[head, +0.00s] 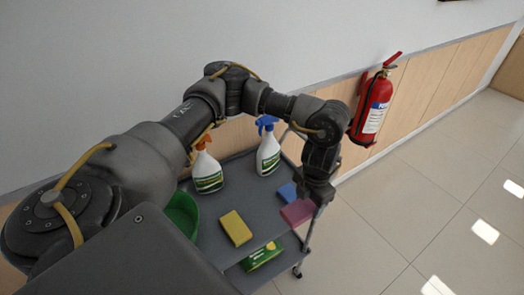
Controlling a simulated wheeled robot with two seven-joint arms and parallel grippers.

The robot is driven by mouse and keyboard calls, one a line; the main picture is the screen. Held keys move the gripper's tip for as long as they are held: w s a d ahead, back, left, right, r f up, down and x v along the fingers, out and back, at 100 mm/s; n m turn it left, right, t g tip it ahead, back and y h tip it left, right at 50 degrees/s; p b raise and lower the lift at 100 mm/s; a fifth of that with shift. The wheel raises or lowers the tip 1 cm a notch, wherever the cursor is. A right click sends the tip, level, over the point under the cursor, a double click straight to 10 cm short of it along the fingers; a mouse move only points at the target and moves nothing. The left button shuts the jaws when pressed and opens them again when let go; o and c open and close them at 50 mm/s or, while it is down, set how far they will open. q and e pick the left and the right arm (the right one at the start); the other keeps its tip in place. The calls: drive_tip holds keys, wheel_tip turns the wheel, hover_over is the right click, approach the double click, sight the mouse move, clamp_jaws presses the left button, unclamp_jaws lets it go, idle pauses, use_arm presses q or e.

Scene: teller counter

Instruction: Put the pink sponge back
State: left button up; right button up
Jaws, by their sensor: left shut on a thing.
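The pink sponge (298,212) is at the right edge of the grey cart's top shelf (225,222), directly below my left gripper (312,199). My left gripper points down and is shut on the pink sponge; its fingertips are partly hidden by the wrist and sponge. Whether the sponge touches the shelf or hangs just above it I cannot tell. A blue sponge (287,192) lies just behind and left of it. A yellow sponge (236,228) lies on the shelf further left. My right gripper is not in view.
Two spray bottles, one with an orange head (207,172) and one with a blue head (268,153), stand at the shelf's back. A green bowl (183,215) is at left. A green-yellow pack (261,256) is on the lower shelf. A fire extinguisher (373,106) hangs on the wall.

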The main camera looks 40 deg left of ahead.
use_arm(q)
drive_tip(key=a+f+p, duration=0.2)
drive_tip(key=a+f, duration=0.2)
drive_tip(key=a, duration=0.5)
hover_over(267, 209)
drive_tip(key=f, duration=0.5)
drive_tip(key=shift+d+f+b, duration=0.25)
drive_tip(key=shift+d+b, duration=0.05)
drive_tip(key=f, duration=0.2)
drive_tip(key=f+p, duration=0.1)
drive_tip(key=shift+a+f, duration=0.15)
drive_tip(key=shift+a, duration=0.1)
drive_tip(key=shift+s+f, duration=0.1)
drive_tip(key=shift+f, duration=0.15)
drive_tip(key=o, duration=0.9)
drive_tip(key=shift+o, duration=0.2)
drive_tip(key=shift+r, duration=0.6)
wheel_tip(267, 209, up, 11)
